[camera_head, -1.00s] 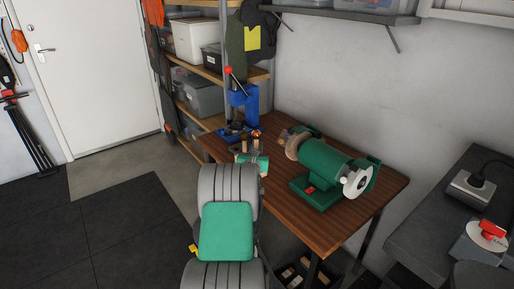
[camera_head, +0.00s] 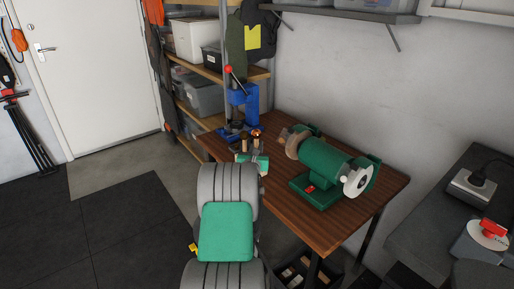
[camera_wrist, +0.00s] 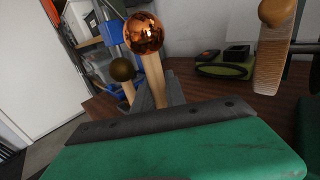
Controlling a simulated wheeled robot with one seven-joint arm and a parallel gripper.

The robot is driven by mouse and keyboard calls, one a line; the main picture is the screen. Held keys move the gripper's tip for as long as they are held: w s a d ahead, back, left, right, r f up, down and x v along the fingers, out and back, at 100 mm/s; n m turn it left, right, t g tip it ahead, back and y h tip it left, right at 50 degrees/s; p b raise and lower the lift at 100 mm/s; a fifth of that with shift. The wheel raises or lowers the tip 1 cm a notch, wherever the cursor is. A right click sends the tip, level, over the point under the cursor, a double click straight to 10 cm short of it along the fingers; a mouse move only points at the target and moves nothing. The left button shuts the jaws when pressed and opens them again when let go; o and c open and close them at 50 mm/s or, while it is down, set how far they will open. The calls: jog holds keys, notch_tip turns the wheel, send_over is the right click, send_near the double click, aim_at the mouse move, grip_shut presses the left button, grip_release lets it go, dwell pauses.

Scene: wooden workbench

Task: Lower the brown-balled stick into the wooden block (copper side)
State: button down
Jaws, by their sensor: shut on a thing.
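In the wrist view a shiny copper ball (camera_wrist: 143,33) tops a pale wooden stick (camera_wrist: 154,78) that rises at my grey fingers. A smaller, dull brown ball (camera_wrist: 122,69) tops a second stick just left of and behind it, partly hidden. My gripper (camera_wrist: 158,92), with a green body, is shut on a wooden stick; the overlap hides which of the two it is. In the head view my gripper (camera_head: 251,157) is over the bench's far left end, with the copper ball (camera_head: 256,133) above it. I cannot make out the wooden block or the sticks' lower ends.
A green bench grinder (camera_head: 325,172) stands right of my gripper on the workbench (camera_head: 285,210). A blue press (camera_head: 240,98) stands just behind. The bench's front middle is clear.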

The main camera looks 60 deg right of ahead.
jog(key=shift+f+b, duration=1.6)
jog(key=shift+f, duration=0.5)
jog(key=c, duration=1.3)
grip_release()
